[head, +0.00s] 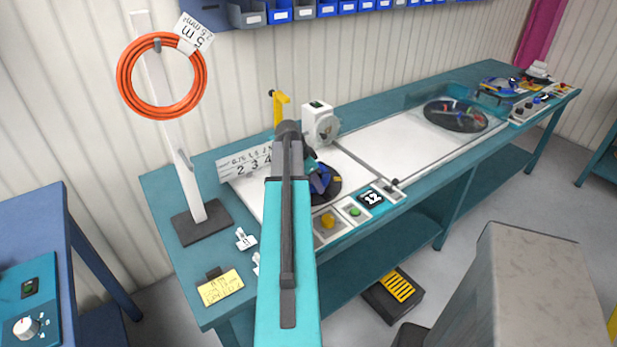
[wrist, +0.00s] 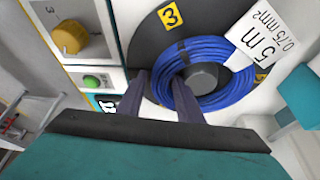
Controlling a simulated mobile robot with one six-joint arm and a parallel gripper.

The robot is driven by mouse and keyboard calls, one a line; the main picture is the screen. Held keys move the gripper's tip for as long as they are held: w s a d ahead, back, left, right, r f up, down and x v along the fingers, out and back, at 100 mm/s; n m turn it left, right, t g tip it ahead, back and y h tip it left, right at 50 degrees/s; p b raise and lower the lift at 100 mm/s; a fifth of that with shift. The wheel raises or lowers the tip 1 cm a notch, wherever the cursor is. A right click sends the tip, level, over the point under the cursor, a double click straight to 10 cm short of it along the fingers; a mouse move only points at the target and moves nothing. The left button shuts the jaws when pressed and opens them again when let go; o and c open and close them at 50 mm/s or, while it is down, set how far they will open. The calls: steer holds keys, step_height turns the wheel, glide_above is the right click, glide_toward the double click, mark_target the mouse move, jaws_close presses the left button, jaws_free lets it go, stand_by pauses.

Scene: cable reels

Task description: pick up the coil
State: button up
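A blue cable coil (wrist: 210,52) lies around a dark hub (wrist: 203,75) on a black disc (wrist: 140,45) in the wrist view. A white tag (wrist: 258,40) reading 5 m, 0.75 mm² is on its right side. My gripper (wrist: 161,82) is open at the coil's near left part, one finger outside the ring and the other inside, near the hub. I cannot tell whether either finger touches the cable. In the head view the blue coil (head: 320,181) is partly hidden by my arm.
An orange coil (head: 122,82) with a tag hangs on a white upright stand (head: 190,190) at left. A knob and button panel (head: 345,215) is at the bench's front edge. A second black disc (head: 455,116) is farther right. A grey block (head: 530,280) stands on the floor.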

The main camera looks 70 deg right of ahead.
jaws_close()
steer(key=shift+r, duration=0.2)
steer(key=shift+r+b, duration=0.55)
steer(key=shift+r, duration=0.4)
steer(key=shift+a+r, duration=0.1)
steer(key=shift+r, duration=0.55)
steer(key=s+a+b, duration=0.5)
steer(key=a, duration=0.7)
steer(key=shift+a+r+b, duration=0.25)
steer(key=shift+r+b, duration=0.15)
